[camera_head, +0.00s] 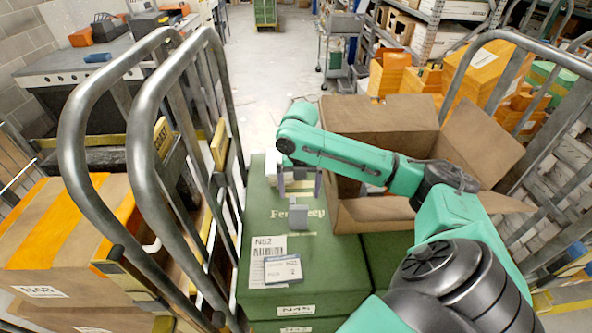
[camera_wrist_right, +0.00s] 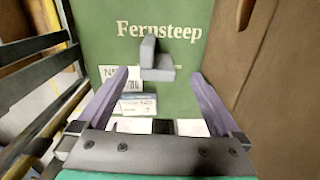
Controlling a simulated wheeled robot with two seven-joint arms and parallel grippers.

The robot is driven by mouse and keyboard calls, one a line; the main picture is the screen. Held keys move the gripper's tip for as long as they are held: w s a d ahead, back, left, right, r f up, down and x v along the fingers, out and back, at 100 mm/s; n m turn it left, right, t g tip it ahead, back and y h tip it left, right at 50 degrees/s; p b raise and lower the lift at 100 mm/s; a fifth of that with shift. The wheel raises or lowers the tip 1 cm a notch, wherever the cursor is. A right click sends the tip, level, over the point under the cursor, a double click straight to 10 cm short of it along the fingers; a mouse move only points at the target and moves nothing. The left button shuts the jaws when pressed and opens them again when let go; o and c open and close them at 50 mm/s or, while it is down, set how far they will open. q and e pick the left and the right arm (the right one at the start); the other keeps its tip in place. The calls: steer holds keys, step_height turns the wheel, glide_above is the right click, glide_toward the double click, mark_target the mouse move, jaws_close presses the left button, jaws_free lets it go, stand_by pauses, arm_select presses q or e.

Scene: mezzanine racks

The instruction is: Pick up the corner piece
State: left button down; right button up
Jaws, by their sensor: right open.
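The corner piece (camera_head: 298,217) is a small grey L-shaped block on top of a green box (camera_head: 340,262) marked Fernsteep. My right gripper (camera_head: 299,192) is open with its purple fingers apart, pointing down above the box, near the piece. In the right wrist view the corner piece (camera_wrist_right: 157,72) shows just ahead of the right gripper (camera_wrist_right: 160,76), roughly centred between the fingertips and not held. One part of the piece stands up and the other lies flat. My left gripper is not in view.
An open cardboard box (camera_head: 385,115) stands close on the right of my right gripper. Metal cart rails (camera_head: 150,150) rise on the left. A flat labelled card (camera_head: 283,268) lies on the green box near its front edge. Orange boxes (camera_head: 390,73) stand behind.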

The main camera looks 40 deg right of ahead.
mark_target(299, 206)
steer(key=f, duration=0.3)
steer(key=a+f+p, duration=0.1)
steer(key=shift+s+f, duration=0.4)
step_height(299, 206, down, 6)
steer(key=shift+w+d+r+p, duration=0.1)
steer(key=shift+w+r+p, duration=0.05)
steer(key=shift+p, duration=1.05)
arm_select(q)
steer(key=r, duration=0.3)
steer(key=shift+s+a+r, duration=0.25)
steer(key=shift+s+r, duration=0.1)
arm_select(e)
steer(key=c, duration=1.3)
